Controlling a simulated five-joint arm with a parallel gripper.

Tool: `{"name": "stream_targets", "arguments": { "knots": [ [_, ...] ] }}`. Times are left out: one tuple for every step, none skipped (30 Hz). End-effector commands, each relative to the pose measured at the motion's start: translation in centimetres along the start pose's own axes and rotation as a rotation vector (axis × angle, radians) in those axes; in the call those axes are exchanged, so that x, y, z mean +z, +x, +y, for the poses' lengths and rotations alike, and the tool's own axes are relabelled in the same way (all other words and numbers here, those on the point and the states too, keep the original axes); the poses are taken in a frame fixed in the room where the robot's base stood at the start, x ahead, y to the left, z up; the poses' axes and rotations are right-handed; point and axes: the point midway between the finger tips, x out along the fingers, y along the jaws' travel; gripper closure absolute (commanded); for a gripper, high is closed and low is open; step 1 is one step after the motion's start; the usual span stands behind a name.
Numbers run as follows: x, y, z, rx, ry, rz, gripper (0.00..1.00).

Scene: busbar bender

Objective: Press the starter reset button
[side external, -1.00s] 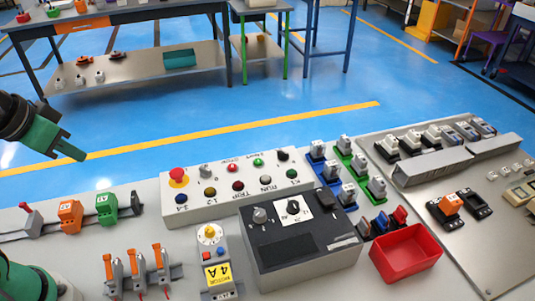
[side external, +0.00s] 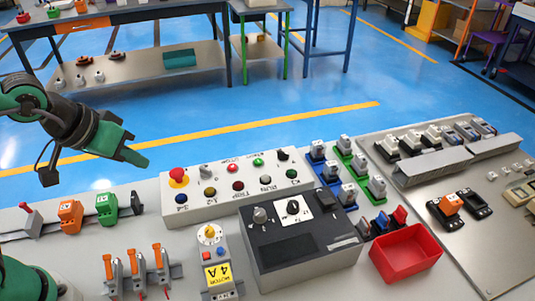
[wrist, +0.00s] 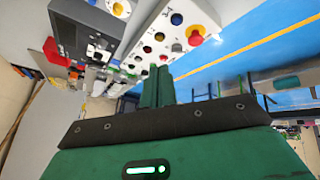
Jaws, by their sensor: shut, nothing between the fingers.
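The motor starter (side external: 213,262) stands on the near bench in the side view, with a yellow dial on top and a yellow label. I cannot read which one is marked reset. Part of what looks like the starter (wrist: 119,9) shows at the top of the wrist view. My gripper (side external: 143,161) is shut and empty, up and left of the starter, in the air and touching nothing. Its closed fingers also show in the wrist view (wrist: 158,72).
A white button panel (side external: 216,207) with a red mushroom button stands behind the starter. A dark control box (side external: 300,258) is to its right, and orange-handled switches (side external: 137,268) are to its left. A red bin (side external: 405,255) lies farther right. The air above the bench is clear.

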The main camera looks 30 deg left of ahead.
Motion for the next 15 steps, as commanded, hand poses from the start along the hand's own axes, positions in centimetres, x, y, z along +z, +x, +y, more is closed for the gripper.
{"name": "stream_targets", "arguments": {
  "knots": [
    [0.1,0.7,1.2,0.019,-0.004,-0.007,1.00],
    [0.1,1.1,1.8,0.030,-0.011,-0.007,1.00],
    [0.2,1.6,2.7,0.045,-0.021,-0.009,1.00],
    [0.3,1.9,3.4,0.057,-0.028,-0.010,1.00],
    [0.4,2.3,4.1,0.068,-0.036,-0.012,1.00],
    [0.6,2.8,5.0,0.083,-0.046,-0.015,1.00],
    [0.8,3.1,5.7,0.095,-0.053,-0.017,1.00],
    [0.9,3.5,6.4,0.105,-0.060,-0.021,1.00],
    [1.2,3.9,7.3,0.121,-0.070,-0.024,1.00],
    [1.4,4.2,8.0,0.132,-0.077,-0.028,1.00],
    [1.7,4.5,8.7,0.142,-0.085,-0.031,1.00],
    [2.0,4.9,9.5,0.156,-0.095,-0.036,1.00],
    [2.2,5.2,10.1,0.166,-0.101,-0.040,1.00],
    [2.5,5.4,10.7,0.175,-0.108,-0.043,1.00],
    [2.8,5.7,11.4,0.186,-0.116,-0.048,1.00]
  ]
}}
